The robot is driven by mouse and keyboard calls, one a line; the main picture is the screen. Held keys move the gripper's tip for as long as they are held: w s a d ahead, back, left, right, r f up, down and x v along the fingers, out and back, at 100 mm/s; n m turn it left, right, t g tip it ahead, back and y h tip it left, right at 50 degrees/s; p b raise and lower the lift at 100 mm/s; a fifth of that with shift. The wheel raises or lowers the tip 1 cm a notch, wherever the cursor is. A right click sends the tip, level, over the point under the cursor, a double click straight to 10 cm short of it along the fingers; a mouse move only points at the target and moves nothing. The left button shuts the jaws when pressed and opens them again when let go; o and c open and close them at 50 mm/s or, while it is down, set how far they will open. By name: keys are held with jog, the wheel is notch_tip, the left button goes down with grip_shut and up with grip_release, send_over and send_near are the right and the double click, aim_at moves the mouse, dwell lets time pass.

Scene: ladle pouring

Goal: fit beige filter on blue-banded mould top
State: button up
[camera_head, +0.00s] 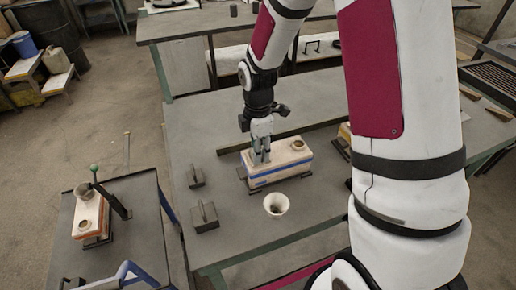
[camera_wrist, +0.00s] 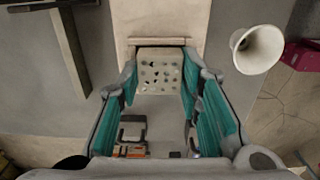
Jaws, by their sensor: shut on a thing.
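The blue-banded mould (camera_head: 285,163) is a beige block with a blue stripe, standing on the grey table, with a round cup at the right of its top. My gripper (camera_head: 262,158) points down over the left part of the mould's top. In the wrist view, my gripper (camera_wrist: 160,80) is shut on the beige filter (camera_wrist: 160,72), a square plate with several holes. The mould's beige top (camera_wrist: 160,20) shows beyond it. The filter is hidden by my fingers in the head view, and I cannot tell whether it touches the mould.
A white cone-shaped cup (camera_head: 276,205) stands in front of the mould and shows in the wrist view (camera_wrist: 257,48). Dark handled blocks (camera_head: 205,217) lie to the left. An orange-banded mould (camera_head: 90,217) is on the left cart. A yellow-banded block (camera_head: 345,131) is partly hidden behind my arm.

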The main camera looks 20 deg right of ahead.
jog(key=shift+s+f, duration=0.1)
jog(key=shift+f, duration=0.2)
jog(key=o, duration=0.9)
jog(key=shift+f, duration=0.1)
jog(key=shift+o, duration=0.2)
jog(key=shift+r, duration=0.7)
notch_tip(320, 180, up, 11)
jog(key=shift+f, duration=0.1)
